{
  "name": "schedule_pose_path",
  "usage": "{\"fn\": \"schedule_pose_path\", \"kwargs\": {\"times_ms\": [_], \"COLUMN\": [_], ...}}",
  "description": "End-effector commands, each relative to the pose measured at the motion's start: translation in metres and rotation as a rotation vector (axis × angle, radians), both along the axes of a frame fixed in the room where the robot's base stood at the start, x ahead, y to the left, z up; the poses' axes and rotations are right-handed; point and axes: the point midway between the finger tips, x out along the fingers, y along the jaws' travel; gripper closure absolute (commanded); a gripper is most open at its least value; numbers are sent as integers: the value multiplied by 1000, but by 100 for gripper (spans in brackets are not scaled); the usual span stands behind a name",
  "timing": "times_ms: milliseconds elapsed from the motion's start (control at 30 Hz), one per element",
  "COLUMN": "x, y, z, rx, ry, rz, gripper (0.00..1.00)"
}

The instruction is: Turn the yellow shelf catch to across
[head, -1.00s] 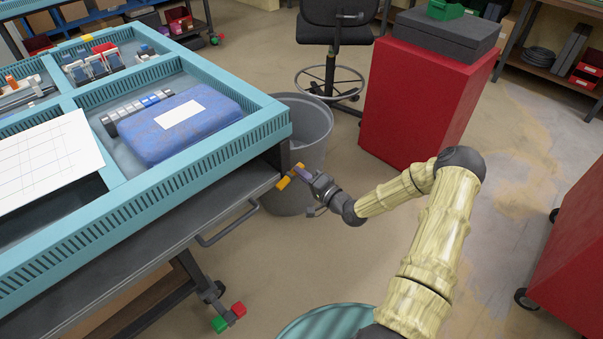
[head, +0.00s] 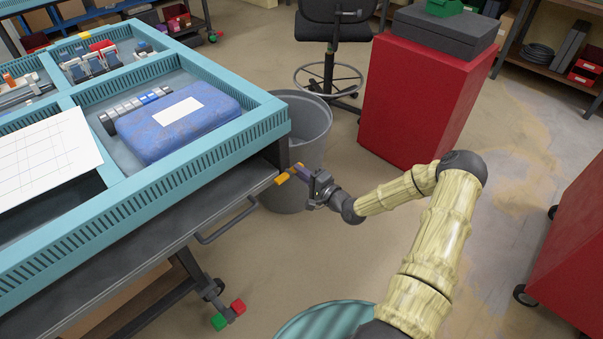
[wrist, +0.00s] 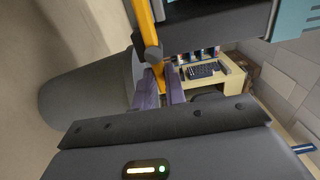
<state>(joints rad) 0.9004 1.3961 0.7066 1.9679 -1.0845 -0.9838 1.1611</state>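The yellow shelf catch (head: 282,179) sits at the front right corner of the dark shelf (head: 180,222), under the teal-framed bench top. In the wrist view the catch (wrist: 140,22) is a yellow bar running down from the top past a round-headed pin. Its lower end lies between the purple fingers of my gripper (wrist: 161,90). The fingers are close together with yellow between them, so my gripper appears shut on the catch. In the head view my gripper (head: 301,172) meets the catch from the right. The fingers partly hide the catch's end.
A grey bin (head: 301,125) stands just behind the catch and my gripper. A dark handle bar (head: 228,222) sticks out below the shelf edge. A red cabinet (head: 415,105) stands at the back. The floor right of the bench is largely clear.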

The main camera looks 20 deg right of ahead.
Motion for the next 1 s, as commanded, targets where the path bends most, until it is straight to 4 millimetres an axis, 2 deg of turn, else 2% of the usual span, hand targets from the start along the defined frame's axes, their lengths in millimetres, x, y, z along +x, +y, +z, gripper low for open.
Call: {"fn": "schedule_pose_path", "kwargs": {"times_ms": [33,100,367,533,667,1000], "x": [1,1,0,-7,-22,-80], "y": [-2,-2,-1,-5,-14,-48], "z": [0,0,0,0,0,0], "rx": [0,0,-1,-3,-1,-1], "ry": [-1,0,0,1,2,2], "rz": [-5,-4,-1,-2,-3,-4], "gripper": [78,66,66,66,66,66]}}
